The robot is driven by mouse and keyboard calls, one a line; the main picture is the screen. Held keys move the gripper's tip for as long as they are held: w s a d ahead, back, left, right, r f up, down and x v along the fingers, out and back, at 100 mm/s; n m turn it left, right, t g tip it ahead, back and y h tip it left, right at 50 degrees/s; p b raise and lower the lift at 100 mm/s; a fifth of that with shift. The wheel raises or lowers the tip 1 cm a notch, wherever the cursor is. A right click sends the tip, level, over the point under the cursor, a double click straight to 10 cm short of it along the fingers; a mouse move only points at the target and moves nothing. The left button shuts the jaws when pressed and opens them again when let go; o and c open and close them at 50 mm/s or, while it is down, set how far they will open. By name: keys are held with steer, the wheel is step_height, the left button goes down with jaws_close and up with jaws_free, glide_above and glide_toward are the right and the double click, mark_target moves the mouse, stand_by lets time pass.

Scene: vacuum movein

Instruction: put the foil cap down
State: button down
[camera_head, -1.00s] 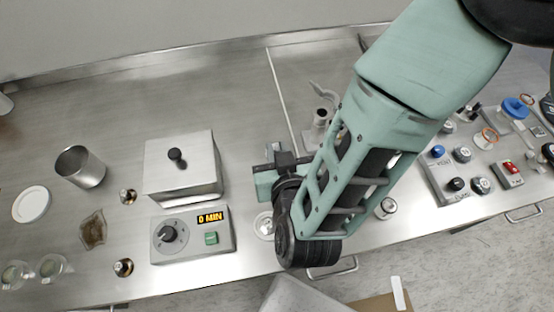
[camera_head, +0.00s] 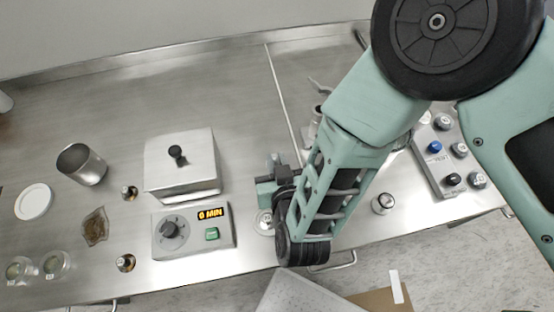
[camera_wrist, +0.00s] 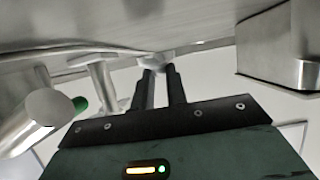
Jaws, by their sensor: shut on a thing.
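My gripper (camera_wrist: 160,68) has its two dark fingers close together in the wrist view. It is shut on a small pale, shiny thing at the fingertips, which I take to be the foil cap (camera_wrist: 154,62); its shape is hard to make out. In the head view my gripper (camera_head: 272,186) is low over the steel bench (camera_head: 245,120), right of the lidded metal box. The fingertips and the cap are hidden there by the gripper body and arm. I cannot tell whether the cap touches the bench.
A lidded steel box (camera_head: 182,165) and a timer unit (camera_head: 192,232) reading 0 MIN stand left of my gripper. A small round pale item (camera_head: 264,222) lies just in front. A metal beaker (camera_head: 82,165) stands farther left. A control box (camera_head: 440,160) is at right.

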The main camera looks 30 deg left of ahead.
steer(key=shift+f+b, duration=0.3)
steer(key=shift+f, duration=0.15)
steer(key=c, duration=1.5)
jaws_free()
steer(key=shift+d, duration=0.1)
steer(key=shift+o, duration=0.5)
steer(key=shift+f, duration=0.15)
steer(key=shift+r+p, duration=0.3)
steer(key=b+v, duration=0.1)
steer(key=v, duration=0.3)
steer(key=b+v, duration=0.1)
steer(key=v, duration=0.3)
steer(key=r+b+v, duration=0.1)
steer(key=v, duration=0.3)
steer(key=shift+r, duration=0.1)
